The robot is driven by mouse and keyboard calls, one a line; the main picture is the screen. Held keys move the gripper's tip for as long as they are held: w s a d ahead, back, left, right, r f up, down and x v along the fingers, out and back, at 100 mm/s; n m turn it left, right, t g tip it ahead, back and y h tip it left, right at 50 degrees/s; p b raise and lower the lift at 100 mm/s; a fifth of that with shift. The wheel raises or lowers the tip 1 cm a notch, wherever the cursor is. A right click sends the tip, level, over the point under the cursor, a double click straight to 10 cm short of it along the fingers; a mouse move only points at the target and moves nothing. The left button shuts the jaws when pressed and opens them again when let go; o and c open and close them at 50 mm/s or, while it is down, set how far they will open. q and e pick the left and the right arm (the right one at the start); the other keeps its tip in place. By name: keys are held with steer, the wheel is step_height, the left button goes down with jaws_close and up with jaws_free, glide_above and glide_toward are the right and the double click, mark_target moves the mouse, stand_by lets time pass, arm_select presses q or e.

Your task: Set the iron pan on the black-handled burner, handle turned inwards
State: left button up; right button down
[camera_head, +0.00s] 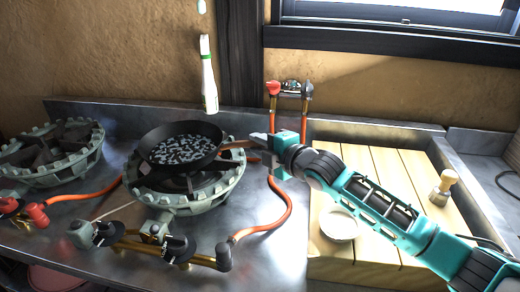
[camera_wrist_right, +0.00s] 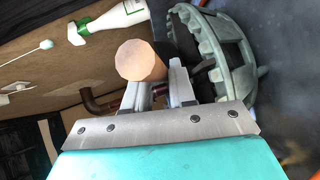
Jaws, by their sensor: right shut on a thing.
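The black iron pan (camera_head: 163,134), with small dark and light pieces in it, is over the middle burner (camera_head: 187,201). It looks slightly tilted, and I cannot tell whether it fully rests on the burner. The black handles (camera_head: 178,249) are on the valves in front of this burner. The pan's wooden handle (camera_head: 238,144) points right. My right gripper (camera_head: 262,139) is shut on this handle. The handle's round end (camera_wrist_right: 142,62) shows between the fingers in the wrist view, with the burner (camera_wrist_right: 240,65) beyond. My left gripper is not in view.
A second burner (camera_head: 52,155) with red valve handles (camera_head: 37,214) stands at left. A white and green bottle (camera_head: 208,82) is behind the pan. Orange hoses (camera_head: 285,208) cross the counter. A wooden board (camera_head: 385,160) at right bears a white bowl (camera_head: 339,225) and a brush (camera_head: 440,190).

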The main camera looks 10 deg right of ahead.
steer(key=shift+f, duration=0.1)
steer(key=c, duration=1.4)
jaws_free()
steer(key=shift+f, duration=0.35)
steer(key=o, duration=0.5)
steer(key=shift+c, duration=0.2)
steer(key=shift+r, duration=0.1)
